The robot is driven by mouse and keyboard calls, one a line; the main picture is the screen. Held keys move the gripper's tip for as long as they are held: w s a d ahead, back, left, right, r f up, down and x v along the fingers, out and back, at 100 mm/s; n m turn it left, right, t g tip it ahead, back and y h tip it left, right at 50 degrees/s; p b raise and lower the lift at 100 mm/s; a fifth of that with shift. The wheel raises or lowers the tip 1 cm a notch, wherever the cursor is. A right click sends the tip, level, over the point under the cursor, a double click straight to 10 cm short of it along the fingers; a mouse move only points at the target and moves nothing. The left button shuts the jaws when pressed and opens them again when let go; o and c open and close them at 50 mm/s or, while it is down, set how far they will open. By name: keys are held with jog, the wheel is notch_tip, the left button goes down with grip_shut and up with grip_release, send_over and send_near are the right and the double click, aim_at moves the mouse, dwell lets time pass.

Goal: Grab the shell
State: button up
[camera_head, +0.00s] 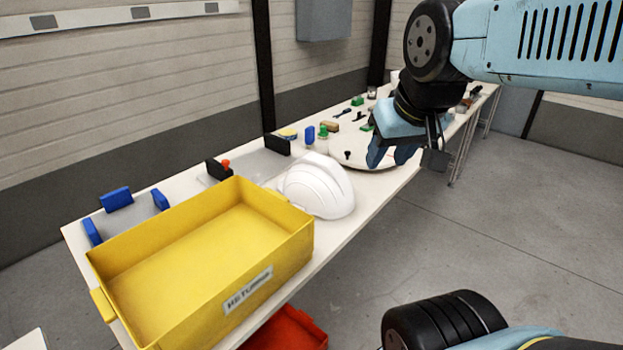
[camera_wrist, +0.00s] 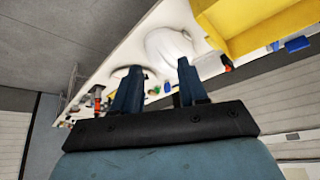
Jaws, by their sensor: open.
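A white helmet shell (camera_head: 318,187) rests dome up on the long white table, close beside the right end of a yellow bin. It also shows in the wrist view (camera_wrist: 168,46), beyond the fingers and partly covered by one of them. My gripper (camera_head: 393,156) is open and empty, to the right of the shell and apart from it, by the round white plate. In the wrist view its two blue fingers (camera_wrist: 157,82) stand apart with nothing between them.
The empty yellow bin (camera_head: 262,282) stands on the near end of the table (camera_head: 372,201). A round white plate (camera_head: 350,156) lies behind the shell. Small tools and blocks are spread further along. A red bin (camera_head: 290,333) is below. Open floor (camera_head: 450,245) lies to the right.

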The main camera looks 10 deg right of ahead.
jog(key=shift+o, duration=0.8)
jog(key=shift+w, duration=0.15)
jog(key=o, duration=0.6)
jog(key=w+d+h, duration=0.1)
jog(key=w+d, duration=0.1)
jog(key=w, duration=0.1)
jog(key=w+d+t+h, duration=0.1)
jog(key=w+d, duration=0.1)
jog(key=w, duration=0.2)
jog(key=w+d+t+h, duration=0.1)
jog(key=w+d, duration=0.1)
jog(key=w, duration=0.2)
jog(key=shift+d+f, duration=0.2)
jog(key=shift+d, duration=0.15)
jog(key=shift+o, duration=0.2)
jog(key=w+d+f+n+t, duration=0.1)
jog(key=w+d, duration=0.1)
jog(key=w, duration=0.3)
jog(key=w+d+f+n+t, duration=0.2)
jog(key=w, duration=0.4)
jog(key=n+y, duration=0.5)
jog(key=y, duration=0.7)
send_near(322, 159)
jog(key=x, duration=0.9)
jog(key=shift+s, duration=0.1)
